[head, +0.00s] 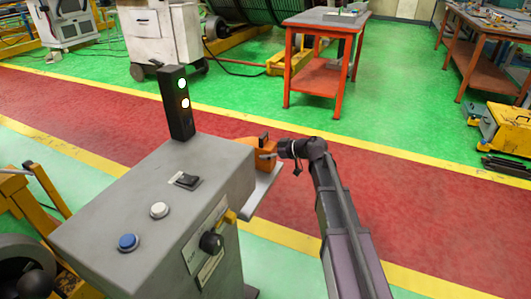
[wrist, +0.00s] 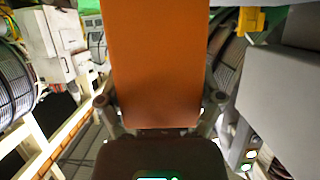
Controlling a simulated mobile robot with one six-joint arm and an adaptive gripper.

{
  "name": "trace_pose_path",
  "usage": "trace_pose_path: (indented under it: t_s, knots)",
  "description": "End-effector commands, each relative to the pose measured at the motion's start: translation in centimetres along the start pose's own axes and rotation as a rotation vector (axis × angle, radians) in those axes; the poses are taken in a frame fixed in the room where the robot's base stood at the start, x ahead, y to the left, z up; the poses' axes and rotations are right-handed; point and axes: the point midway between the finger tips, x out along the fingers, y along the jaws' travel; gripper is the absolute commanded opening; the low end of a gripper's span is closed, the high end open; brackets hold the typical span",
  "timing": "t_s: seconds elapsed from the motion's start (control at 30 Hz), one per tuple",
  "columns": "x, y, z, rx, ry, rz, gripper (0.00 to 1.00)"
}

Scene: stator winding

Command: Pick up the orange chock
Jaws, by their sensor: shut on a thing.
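The orange chock (head: 266,160) is beside the right side of the grey control console in the head view, at the end of my arm. It fills the upper middle of the wrist view (wrist: 155,65) as a broad orange face. My gripper (head: 277,150) is shut on the chock; its fingers (wrist: 160,112) show on both sides of the chock's near end in the wrist view. A light grey ledge (head: 264,190) lies below the chock in the head view. I cannot tell whether the chock touches it.
The grey control console (head: 130,200) with buttons and a black signal light post (head: 177,105) stands close on the left. An orange-red table (head: 322,75) stands farther back. A yellow machine (head: 500,130) is at the far right. The red floor (head: 420,195) right of my arm is clear.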

Motion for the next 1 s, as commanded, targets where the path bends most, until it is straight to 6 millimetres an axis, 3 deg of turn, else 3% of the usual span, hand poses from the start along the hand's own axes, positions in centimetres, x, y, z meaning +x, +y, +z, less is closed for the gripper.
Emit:
trace_pose_path:
  t_s: [0.53,1.0]
  knots:
    - [-1.6,-0.2,-3.5,0.001,0.003,0.000,0.28]
    - [-9.0,-7.5,-1.1,0.001,0.003,0.001,0.28]
